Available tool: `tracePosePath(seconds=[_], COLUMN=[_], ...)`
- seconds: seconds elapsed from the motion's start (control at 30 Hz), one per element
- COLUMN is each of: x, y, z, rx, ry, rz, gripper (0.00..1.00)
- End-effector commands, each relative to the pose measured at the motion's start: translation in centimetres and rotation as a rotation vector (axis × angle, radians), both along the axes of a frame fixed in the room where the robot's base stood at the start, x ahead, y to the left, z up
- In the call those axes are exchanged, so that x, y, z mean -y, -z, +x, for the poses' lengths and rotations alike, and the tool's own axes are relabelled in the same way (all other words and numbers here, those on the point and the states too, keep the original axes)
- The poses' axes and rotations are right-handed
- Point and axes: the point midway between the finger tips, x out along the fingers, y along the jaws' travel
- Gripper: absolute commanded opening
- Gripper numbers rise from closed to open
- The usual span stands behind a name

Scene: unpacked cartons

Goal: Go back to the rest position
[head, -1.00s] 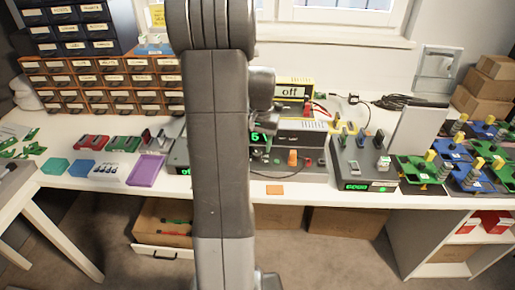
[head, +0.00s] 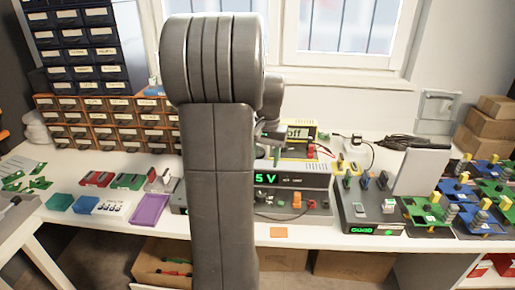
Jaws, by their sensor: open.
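My grey arm rises through the middle of the head view and hides part of the bench. My gripper (head: 277,137) shows only in part, to the right of the arm, in front of the yellow-and-grey meter. It is open. Its fingers are small and partly hidden, and I see nothing held in it.
The white bench (head: 325,237) runs across the view. A power supply (head: 290,178) reading 5 V stands right of my arm, beside a test box (head: 370,215) with a green display. A purple tray (head: 149,210) lies left. Green and blue boards (head: 470,220) fill the right end.

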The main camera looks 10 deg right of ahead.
Motion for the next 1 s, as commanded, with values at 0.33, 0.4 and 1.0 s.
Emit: tracePosePath(seconds=[0.33, 0.4, 1.0], x=[-0.2, -0.3, -0.6], y=[4.8, 6.2, 13.9], z=[0.0, 0.0, 0.3], rx=[-0.006, -0.006, -0.002], ry=[-0.001, -0.001, -0.003], rz=[0.001, 0.001, 0.0], gripper=[0.52, 0.52, 0.52])
